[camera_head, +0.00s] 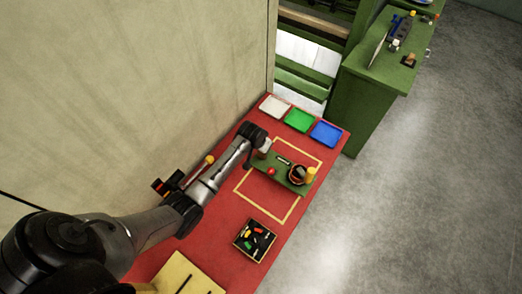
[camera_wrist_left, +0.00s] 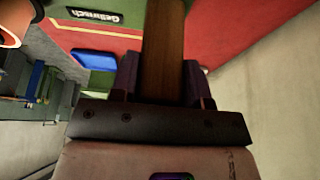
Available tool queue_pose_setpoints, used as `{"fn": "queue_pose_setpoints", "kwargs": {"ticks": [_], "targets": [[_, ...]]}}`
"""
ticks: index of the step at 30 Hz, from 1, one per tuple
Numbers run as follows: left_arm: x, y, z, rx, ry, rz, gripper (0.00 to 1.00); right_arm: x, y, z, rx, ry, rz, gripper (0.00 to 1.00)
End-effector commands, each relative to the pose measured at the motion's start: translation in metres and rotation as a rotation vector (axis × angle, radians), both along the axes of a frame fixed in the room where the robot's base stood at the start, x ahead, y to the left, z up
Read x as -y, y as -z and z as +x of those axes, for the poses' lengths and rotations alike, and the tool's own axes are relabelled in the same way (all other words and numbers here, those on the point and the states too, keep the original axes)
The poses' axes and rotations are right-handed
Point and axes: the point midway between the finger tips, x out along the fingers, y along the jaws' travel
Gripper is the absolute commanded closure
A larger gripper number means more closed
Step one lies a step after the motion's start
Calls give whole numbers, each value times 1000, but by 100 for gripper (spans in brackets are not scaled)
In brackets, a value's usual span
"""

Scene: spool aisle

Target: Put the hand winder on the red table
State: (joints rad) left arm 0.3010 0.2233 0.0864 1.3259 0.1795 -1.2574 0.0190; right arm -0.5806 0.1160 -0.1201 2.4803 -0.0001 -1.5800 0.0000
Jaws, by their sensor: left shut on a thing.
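The hand winder, a green board (camera_head: 273,168) with a red knob, a dark round part and a yellow-orange part at its right end, is over the red table (camera_head: 221,218), inside a yellow outline. I cannot tell whether it rests on the table or hangs just above it. My left gripper (camera_head: 262,149) is at the board's upper left end, shut on a brown wooden part. In the left wrist view this wooden part (camera_wrist_left: 163,45) runs between the fingers towards the green board (camera_wrist_left: 105,14) with a nameplate. My right gripper is not in view.
White (camera_head: 274,106), green (camera_head: 299,120) and blue (camera_head: 326,134) trays line the table's far end. A black box (camera_head: 240,246) of small coloured pieces and a yellow panel (camera_head: 180,272) lie nearer. A beige wall (camera_head: 140,80) borders the left. A green bench (camera_head: 366,95) stands beyond.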

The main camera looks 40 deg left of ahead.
Motion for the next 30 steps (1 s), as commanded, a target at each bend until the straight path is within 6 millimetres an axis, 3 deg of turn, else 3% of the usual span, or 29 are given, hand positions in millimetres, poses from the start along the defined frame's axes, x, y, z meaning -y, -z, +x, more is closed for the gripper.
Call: {"fn": "queue_pose_setpoints", "kwargs": {"ticks": [7, 17, 30], "targets": [[-7, 7, 2, 3, -2, -2, 100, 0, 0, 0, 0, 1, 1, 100], [-7, 40, 2, 4, -2, -2, 100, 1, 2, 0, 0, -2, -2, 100], [-7, 45, 2, 5, -1, -1, 100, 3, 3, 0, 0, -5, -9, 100]]}}
